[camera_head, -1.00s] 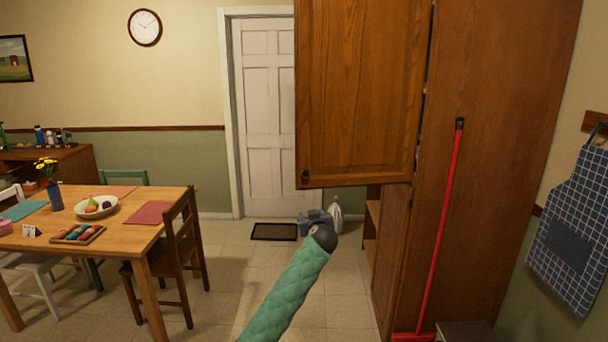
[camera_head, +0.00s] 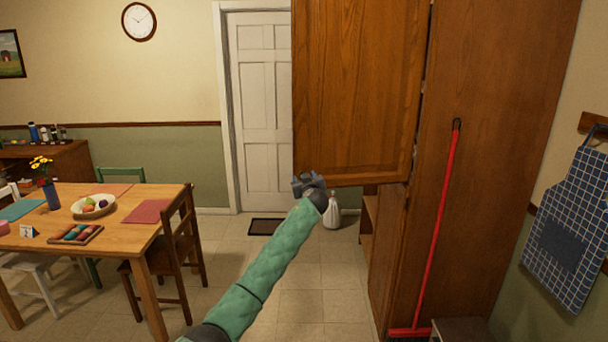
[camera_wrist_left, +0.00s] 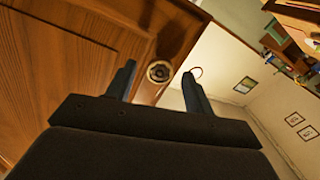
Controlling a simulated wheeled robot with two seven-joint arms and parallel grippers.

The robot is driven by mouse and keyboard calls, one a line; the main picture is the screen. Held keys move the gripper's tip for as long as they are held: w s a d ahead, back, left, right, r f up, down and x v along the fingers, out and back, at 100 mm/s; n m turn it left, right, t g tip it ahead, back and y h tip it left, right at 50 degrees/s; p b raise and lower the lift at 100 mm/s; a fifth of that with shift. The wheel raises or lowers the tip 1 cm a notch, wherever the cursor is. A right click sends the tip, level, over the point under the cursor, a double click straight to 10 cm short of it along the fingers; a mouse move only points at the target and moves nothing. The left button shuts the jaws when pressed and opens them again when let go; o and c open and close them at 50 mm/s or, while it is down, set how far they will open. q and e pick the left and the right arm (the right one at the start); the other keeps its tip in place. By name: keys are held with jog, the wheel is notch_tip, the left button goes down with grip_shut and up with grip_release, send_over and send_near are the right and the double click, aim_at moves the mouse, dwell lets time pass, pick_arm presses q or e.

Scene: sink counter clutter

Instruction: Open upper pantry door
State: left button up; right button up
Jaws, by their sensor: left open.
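The upper pantry door (camera_head: 360,90) is a brown wooden panel standing swung out from the tall cabinet, its right edge by the hinges. Its round knob (camera_wrist_left: 159,71) shows in the left wrist view near the door's edge, between my open fingers and ahead of them. My left gripper (camera_head: 306,183) is at the door's lower left corner in the head view and hides the knob there. It also shows in the left wrist view (camera_wrist_left: 160,85), its fingers apart. I cannot tell whether they touch the knob. My right gripper is not in view.
A red broom (camera_head: 440,220) leans on the cabinet side (camera_head: 500,130). A dining table (camera_head: 150,213) with a wooden chair (camera_head: 170,250) stands left. A white bottle (camera_head: 332,214) stands on the floor beyond my gripper. The tiled floor (camera_head: 310,300) in the middle is open.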

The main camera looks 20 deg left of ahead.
aim_at(300, 169)
pick_arm(q)
jog(key=shift+w+a, duration=0.3)
jog(key=shift+w, duration=0.3)
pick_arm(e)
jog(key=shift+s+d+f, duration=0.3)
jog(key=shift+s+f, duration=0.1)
